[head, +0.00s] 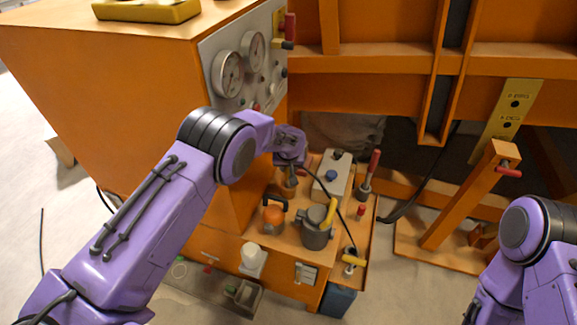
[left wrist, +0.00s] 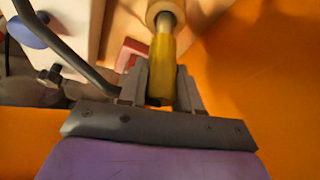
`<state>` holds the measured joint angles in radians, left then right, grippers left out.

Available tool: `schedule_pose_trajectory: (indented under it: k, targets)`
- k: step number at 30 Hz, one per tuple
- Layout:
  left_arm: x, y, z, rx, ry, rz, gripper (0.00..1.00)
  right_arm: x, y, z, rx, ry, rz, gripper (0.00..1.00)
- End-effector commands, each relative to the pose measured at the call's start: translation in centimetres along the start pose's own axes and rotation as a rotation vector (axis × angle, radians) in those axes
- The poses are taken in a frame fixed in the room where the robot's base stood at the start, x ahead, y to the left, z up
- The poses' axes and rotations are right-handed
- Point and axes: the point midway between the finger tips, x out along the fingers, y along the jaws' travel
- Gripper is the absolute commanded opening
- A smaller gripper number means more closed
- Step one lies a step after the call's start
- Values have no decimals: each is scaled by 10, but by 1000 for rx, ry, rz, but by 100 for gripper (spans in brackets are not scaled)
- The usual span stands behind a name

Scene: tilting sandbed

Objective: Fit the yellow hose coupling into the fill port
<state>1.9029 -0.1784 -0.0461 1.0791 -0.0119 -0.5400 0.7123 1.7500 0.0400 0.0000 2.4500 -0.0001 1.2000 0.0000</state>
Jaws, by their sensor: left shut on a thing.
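My left gripper (head: 291,164) is over the back of the orange bench, beside the gauge panel. In the left wrist view its fingers (left wrist: 163,92) are shut on a yellow cylindrical piece (left wrist: 161,72), which looks like the hose coupling. A grey stem runs from its far end to a tan ring (left wrist: 165,12); I cannot tell whether the stem is inside the ring or only in line with it. A dark hose (left wrist: 68,45) curves beside the fingers. In the head view the gripper hides the coupling. I cannot identify the fill port for certain. My right gripper is out of view.
A yellow T-shaped piece (head: 354,261) is at the front right. The orange cabinet (head: 110,100) stands close on the left.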

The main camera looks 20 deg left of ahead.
Motion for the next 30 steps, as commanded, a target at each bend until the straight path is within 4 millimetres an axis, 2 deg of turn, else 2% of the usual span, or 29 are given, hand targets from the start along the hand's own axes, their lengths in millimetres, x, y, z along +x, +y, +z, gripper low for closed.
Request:
schedule_pose_trajectory:
  k: [30]
  targets:
    - [25,0,10,0,0,0,0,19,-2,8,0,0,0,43]
